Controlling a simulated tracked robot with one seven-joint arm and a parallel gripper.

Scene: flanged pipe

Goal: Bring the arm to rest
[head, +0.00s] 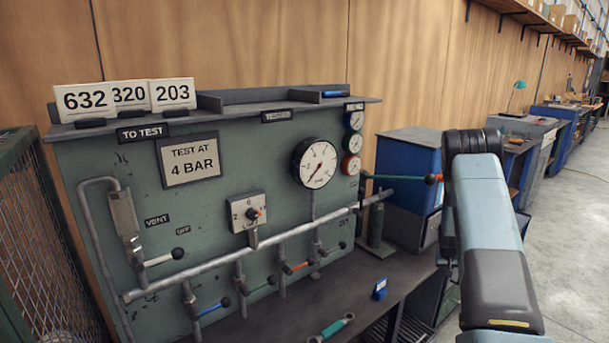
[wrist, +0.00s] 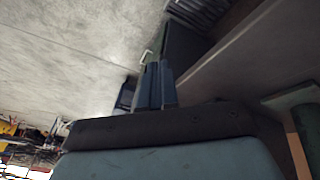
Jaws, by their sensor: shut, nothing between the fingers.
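My arm (head: 487,230) rises along the right side of the head view, its dark elbow joint (head: 472,142) at the top. My gripper does not show clearly in the head view; the arm hides what lies behind it. In the wrist view my gripper (wrist: 157,68) shows as two dark blue-grey fingers close together, beyond the dark band and teal housing. They are shut and empty. They point toward the grey floor (wrist: 70,70) and dark furniture, and no touch shows.
The green test panel (head: 110,200) with pipes, gauges and several levers stands left of my arm. A dark lever (head: 400,178) with a red end reaches toward the arm. Open floor (head: 570,220) is right.

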